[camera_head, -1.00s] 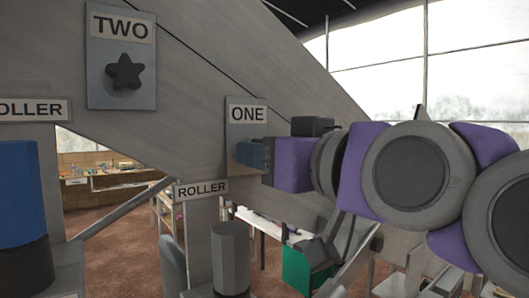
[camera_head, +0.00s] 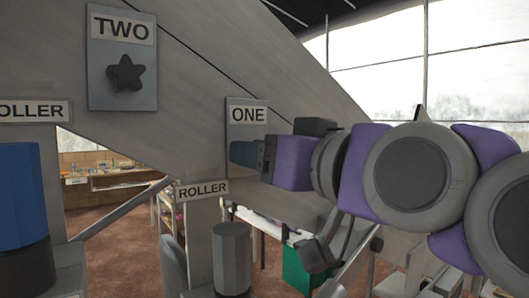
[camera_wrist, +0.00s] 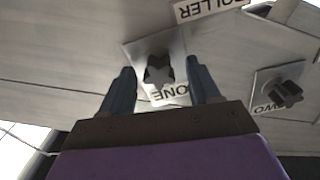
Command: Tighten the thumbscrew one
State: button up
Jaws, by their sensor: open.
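Thumbscrew one (camera_wrist: 158,70) is a dark star-shaped knob on a grey plate labelled ONE (camera_head: 247,115). In the head view the knob is hidden behind my gripper (camera_head: 245,153), which points at the plate's lower part. In the wrist view my gripper (camera_wrist: 162,82) has its two blue-grey fingers spread wide, one on each side of the knob. The fingers are not touching the knob in that view. How far the fingertips are from the plate is hard to tell.
A second star knob (camera_head: 126,73) sits on a plate labelled TWO at upper left; it also shows in the wrist view (camera_wrist: 287,94). A ROLLER sign (camera_head: 202,189) and a grey cylinder (camera_head: 231,258) are below. A blue cylinder (camera_head: 22,195) stands at left.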

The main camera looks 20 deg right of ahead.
jog(key=b+v, duration=0.1)
jog(key=v, duration=0.3)
dwell(0.4)
jog(key=shift+w, duration=0.1)
jog(key=n, duration=1.2)
jog(key=shift+x, duration=2)
jog(key=shift+c, duration=0.3)
